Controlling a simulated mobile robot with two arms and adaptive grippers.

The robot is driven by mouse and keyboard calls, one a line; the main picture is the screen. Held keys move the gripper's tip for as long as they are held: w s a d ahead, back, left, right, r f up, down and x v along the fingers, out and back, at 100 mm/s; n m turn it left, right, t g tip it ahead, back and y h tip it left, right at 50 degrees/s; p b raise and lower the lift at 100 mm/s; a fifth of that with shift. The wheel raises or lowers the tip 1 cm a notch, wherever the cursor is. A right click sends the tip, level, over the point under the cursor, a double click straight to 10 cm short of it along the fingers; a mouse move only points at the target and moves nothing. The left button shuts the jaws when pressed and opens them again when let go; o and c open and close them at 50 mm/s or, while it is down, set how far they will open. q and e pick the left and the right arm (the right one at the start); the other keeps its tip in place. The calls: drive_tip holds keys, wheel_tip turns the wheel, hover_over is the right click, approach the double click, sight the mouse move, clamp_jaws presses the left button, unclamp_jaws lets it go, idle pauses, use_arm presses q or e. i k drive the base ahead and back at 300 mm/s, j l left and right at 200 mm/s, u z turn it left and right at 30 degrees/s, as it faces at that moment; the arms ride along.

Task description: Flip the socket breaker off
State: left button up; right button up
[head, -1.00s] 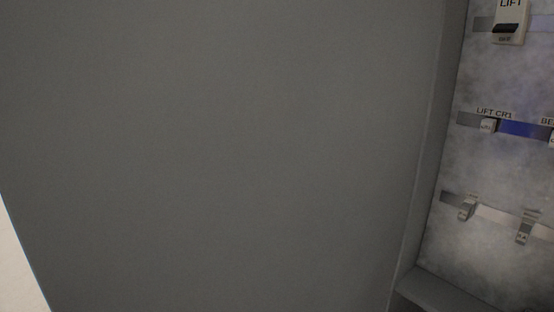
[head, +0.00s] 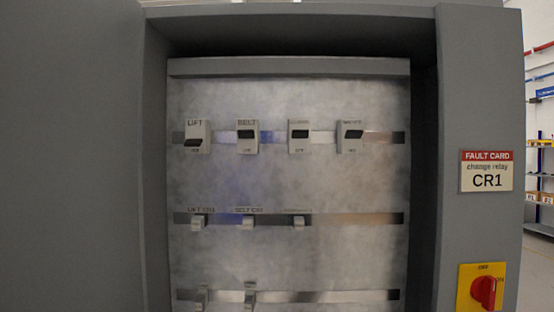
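An open grey cabinet shows a metal back panel (head: 300,180) with a top row of breakers. The first breaker (head: 197,137) is labelled LIFT and the second breaker (head: 247,136) BELT. The labels of the third breaker (head: 299,137) and the fourth breaker (head: 350,137) are too blurred to read surely, so I cannot tell which is the socket breaker. Each has a dark lever; the levers of the first and fourth look tilted, and their on or off state is unclear. Neither of my grippers is in view.
Small relays (head: 248,223) sit on the middle rail, and clips (head: 250,296) on the lower rail. The right cabinet frame holds a CR1 fault card (head: 487,171) and a red rotary switch (head: 484,291). A grey door or side panel (head: 70,160) fills the left. Shelving (head: 540,185) stands far right.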

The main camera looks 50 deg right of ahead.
sight(351, 134)
drive_tip(key=z, duration=2)
drive_tip(key=i+j+z, duration=0.1)
drive_tip(key=i+z, duration=0.3)
drive_tip(key=i+j+z, duration=0.3)
drive_tip(key=i+z, duration=0.15)
